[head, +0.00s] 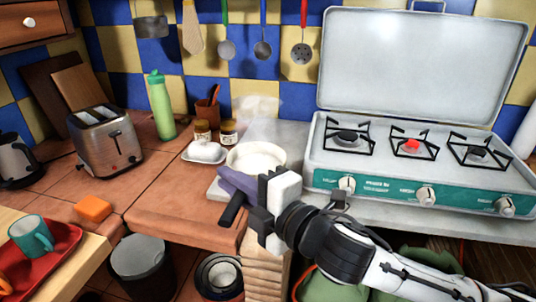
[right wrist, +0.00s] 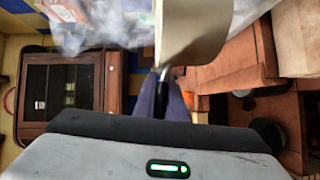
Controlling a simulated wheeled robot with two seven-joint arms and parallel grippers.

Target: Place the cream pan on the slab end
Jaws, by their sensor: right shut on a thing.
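The cream pan (head: 257,156) is upright beside the left end of the camp stove, over or on the left end of the pale grey slab (head: 288,138). I cannot tell whether its base touches the slab. Its dark handle (head: 232,212) points towards me. My right gripper (head: 236,184) is shut on this handle, with purple-grey fingers on either side of it. In the right wrist view, the pan (right wrist: 193,32) rises above the fingers (right wrist: 163,95), which pinch the handle. My left gripper is out of view.
The open camp stove (head: 420,180) is close on the right. A white dish (head: 205,153) and small jars (head: 215,132) sit just left of the pan. A toaster (head: 106,140), green bottle (head: 160,105) and orange sponge (head: 93,208) are farther left. Utensils hang above.

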